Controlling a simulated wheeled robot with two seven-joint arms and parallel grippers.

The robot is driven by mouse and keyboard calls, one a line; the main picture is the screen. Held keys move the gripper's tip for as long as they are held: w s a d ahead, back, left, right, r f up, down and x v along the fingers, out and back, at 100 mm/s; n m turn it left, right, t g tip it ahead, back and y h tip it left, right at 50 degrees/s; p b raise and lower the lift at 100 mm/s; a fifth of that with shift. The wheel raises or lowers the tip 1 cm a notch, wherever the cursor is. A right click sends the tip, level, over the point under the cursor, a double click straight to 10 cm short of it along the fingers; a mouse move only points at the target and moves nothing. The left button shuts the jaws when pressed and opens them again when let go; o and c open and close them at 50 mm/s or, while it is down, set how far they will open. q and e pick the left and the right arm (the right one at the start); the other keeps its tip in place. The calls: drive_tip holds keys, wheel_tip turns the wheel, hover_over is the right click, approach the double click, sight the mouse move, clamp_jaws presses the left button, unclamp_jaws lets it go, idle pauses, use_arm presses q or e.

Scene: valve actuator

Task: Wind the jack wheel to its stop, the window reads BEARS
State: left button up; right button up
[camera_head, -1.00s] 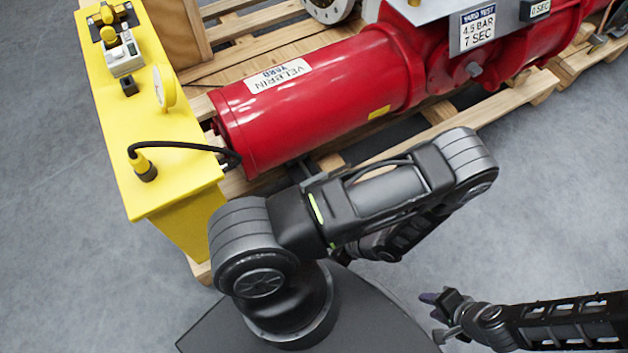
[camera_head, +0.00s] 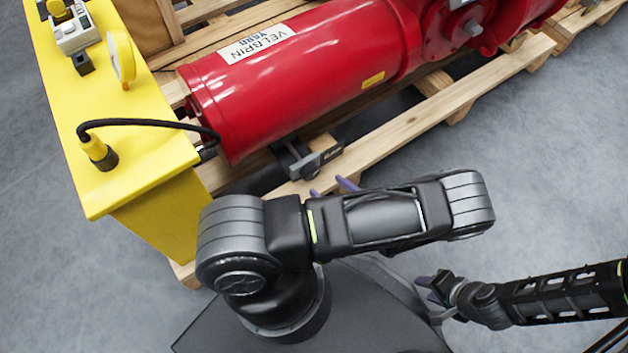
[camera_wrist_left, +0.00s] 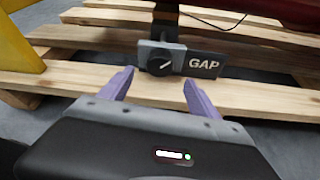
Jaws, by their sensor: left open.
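The jack wheel (camera_wrist_left: 160,65) is a dark round knob with a white pointer line, on a grey block under the red cylinder. The window plate (camera_wrist_left: 203,66) beside it reads GAP. In the head view the jack's grey block (camera_head: 296,158) stands by the pallet edge under the cylinder. My left gripper (camera_wrist_left: 157,88) is open and empty; its purple fingers point at the wheel from the near side, one to each side of it, apart from it. In the head view its fingertips (camera_head: 332,188) show just behind my arm. My right gripper (camera_head: 428,290) is low at the right, away from the jack, its jaws unclear.
The red cylinder (camera_head: 300,80) lies above the jack on a wooden pallet (camera_head: 400,130). A yellow stand (camera_head: 130,160) with a gauge and black cable is at left. Grey floor (camera_head: 540,150) is free at right.

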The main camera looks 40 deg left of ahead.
sight(313, 175)
use_arm(q)
drive_tip(key=shift+a, duration=0.1)
drive_tip(key=b+x, duration=0.2)
drive_tip(key=x, duration=0.4)
drive_tip(key=shift+a+f, duration=0.1)
drive_tip(key=shift+w+a+f, duration=0.2)
drive_tip(key=shift+a, duration=0.45)
drive_tip(key=shift+c, duration=0.4)
drive_tip(key=c, duration=1.3)
